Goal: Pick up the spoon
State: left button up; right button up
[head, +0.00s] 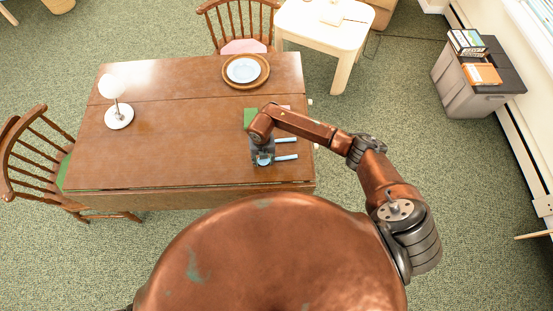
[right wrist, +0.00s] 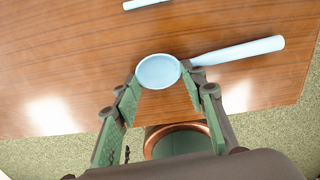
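The spoon is light blue, with a round bowl and a long handle. In the head view its handle (head: 287,157) lies on the brown wooden table (head: 180,150) near the front right edge, and its bowl is mostly under my right gripper (head: 263,160). In the right wrist view the spoon's bowl (right wrist: 158,71) shows at the fingertips of my right gripper (right wrist: 161,82), with the handle running right. The fingers are apart, one on either side of the bowl; I cannot tell whether they touch it. My left gripper is not in view.
A second light blue utensil (head: 286,140) lies just behind the spoon. A green item (head: 250,116) is partly hidden by my arm. The table's left half is mostly clear.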

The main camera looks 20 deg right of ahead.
jog(key=shift+c, duration=0.8)
jog(key=shift+r, duration=0.15)
